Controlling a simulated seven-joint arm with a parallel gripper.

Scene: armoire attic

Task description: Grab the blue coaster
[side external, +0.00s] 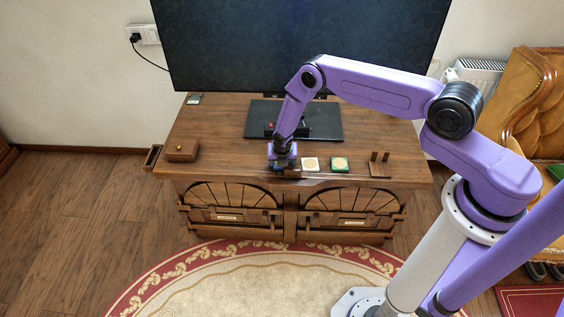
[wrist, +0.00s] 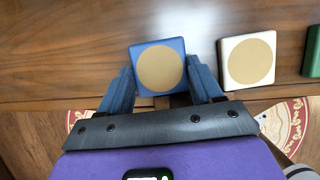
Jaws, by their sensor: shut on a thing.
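The blue coaster (wrist: 158,44), a square with a tan round centre, is between the two blue-grey fingers of my gripper (wrist: 160,78) in the wrist view. The fingers touch its left and right sides near the front edge of the cabinet top. In the side view my gripper (side external: 283,165) points down at the front edge of the cabinet top, and the coaster is mostly hidden by it. I cannot tell whether the coaster is lifted off the wood.
A white coaster (wrist: 248,60) lies just right of my gripper, and a green coaster (side external: 340,164) farther right. A small wooden holder (side external: 380,164) stands beyond it. A wooden box (side external: 182,150) sits left. The television (side external: 300,50) stands behind. Wood between box and gripper is clear.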

